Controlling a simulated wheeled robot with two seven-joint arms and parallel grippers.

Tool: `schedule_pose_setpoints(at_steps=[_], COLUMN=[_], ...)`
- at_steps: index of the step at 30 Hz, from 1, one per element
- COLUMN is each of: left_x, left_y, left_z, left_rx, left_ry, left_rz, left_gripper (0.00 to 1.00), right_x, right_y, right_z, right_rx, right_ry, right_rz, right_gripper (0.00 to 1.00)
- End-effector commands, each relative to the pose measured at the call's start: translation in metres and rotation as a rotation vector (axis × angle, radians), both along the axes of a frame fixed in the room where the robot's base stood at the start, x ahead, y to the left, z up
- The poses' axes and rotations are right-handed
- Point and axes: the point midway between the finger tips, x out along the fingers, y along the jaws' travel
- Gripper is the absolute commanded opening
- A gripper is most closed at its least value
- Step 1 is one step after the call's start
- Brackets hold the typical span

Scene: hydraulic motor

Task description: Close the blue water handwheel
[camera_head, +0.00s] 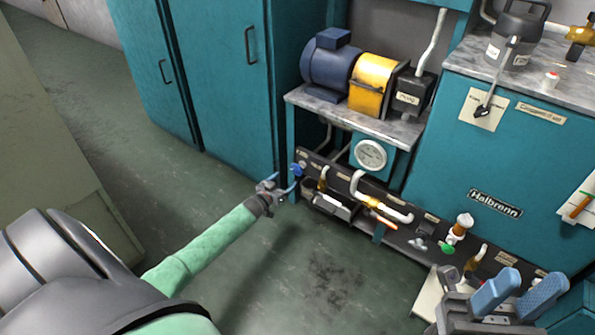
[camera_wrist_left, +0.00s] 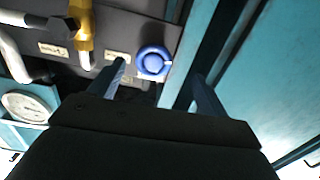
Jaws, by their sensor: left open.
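The blue water handwheel (camera_head: 298,169) sits at the left end of the dark valve panel, low beside the teal cabinet. In the left wrist view the handwheel (camera_wrist_left: 153,61) is a round blue knob seen face-on. My left gripper (camera_head: 285,182) is open and close in front of it. In the left wrist view its two fingers (camera_wrist_left: 158,75) stand apart, with the wheel lying between their tips but nearer the left finger. I cannot tell whether either finger touches it. My right gripper (camera_head: 522,283), with blue fingers apart, is open and empty at the lower right.
A teal cabinet (camera_head: 222,75) stands close left of the wheel. Floor in front is clear.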

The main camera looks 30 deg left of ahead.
Motion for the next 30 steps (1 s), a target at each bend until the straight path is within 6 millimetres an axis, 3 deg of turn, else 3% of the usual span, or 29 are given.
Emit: schedule_pose_setpoints(at_steps=[4, 8, 21, 30], left_x=[0.000, 0.005, 0.057, 0.076], left_y=[-0.005, -0.005, -0.010, -0.011], left_z=[0.010, 0.009, 0.009, 0.009], left_rx=[-0.041, -0.063, -0.062, -0.062], left_ry=[-0.049, -0.049, -0.048, -0.047], left_rz=[-0.024, -0.024, -0.024, -0.023], left_gripper=[0.77, 0.77, 0.77, 0.77], right_x=[-0.013, -0.013, -0.012, -0.012], right_y=[-0.006, -0.006, -0.002, 0.000], right_z=[0.000, -0.001, -0.009, -0.011], right_rx=[0.033, 0.033, 0.049, 0.055], right_ry=[-0.071, -0.072, -0.073, -0.073], right_rz=[-0.001, 0.001, 0.035, 0.049], right_gripper=[0.36, 0.36, 0.36, 0.36])
